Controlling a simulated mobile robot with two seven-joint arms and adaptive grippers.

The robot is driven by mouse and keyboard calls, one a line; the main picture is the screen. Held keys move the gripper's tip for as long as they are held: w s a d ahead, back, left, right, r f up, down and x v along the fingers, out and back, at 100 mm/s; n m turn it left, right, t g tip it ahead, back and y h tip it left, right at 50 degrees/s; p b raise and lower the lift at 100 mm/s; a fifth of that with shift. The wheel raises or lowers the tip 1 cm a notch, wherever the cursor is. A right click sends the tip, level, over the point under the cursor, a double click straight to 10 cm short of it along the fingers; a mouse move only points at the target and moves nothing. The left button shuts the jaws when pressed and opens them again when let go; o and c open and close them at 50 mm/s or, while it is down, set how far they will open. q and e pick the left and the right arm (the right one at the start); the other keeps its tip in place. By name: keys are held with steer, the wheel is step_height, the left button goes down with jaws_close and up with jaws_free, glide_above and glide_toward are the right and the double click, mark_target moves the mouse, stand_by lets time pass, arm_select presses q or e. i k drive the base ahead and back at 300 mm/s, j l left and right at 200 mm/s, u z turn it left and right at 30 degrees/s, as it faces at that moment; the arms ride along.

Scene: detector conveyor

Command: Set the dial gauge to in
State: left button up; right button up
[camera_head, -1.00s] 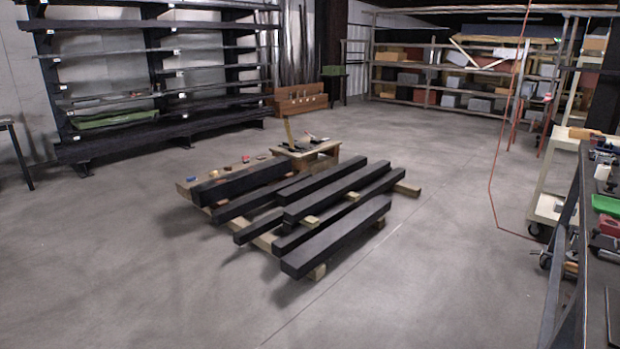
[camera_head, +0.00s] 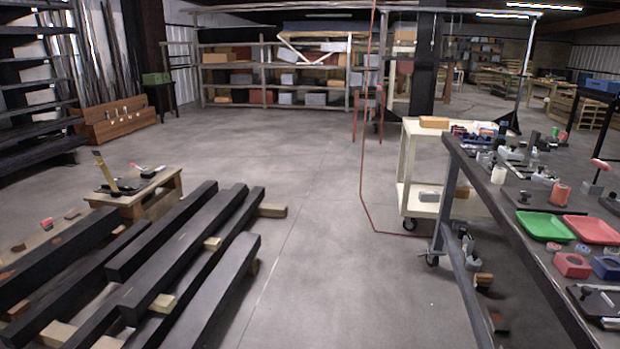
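Neither of my grippers shows in the head view. I cannot make out a dial gauge. A dark workbench (camera_head: 480,182) runs along the right side. On it lie a green tray (camera_head: 544,226), a red tray (camera_head: 592,229), a red block with a round opening (camera_head: 572,265), a blue block beside it (camera_head: 606,267) and several small tools and fixtures. These are too small to tell whether one is the gauge.
Black beams (camera_head: 190,250) lie on wooden blocks at the lower left. A low wooden table (camera_head: 135,196) stands behind them. A cream cart (camera_head: 411,165) stands by the workbench's far end. Shelves (camera_head: 275,75) line the back. The grey floor (camera_head: 320,210) between beams and workbench is clear.

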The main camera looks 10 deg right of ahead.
mark_target(548, 180)
steer(key=i+z, duration=0.45)
steer(key=i+j+z, duration=0.25)
steer(key=i+z, duration=0.2)
steer(key=i, duration=0.15)
steer(key=i+j+z, duration=0.45)
steer(key=i+l, duration=0.05)
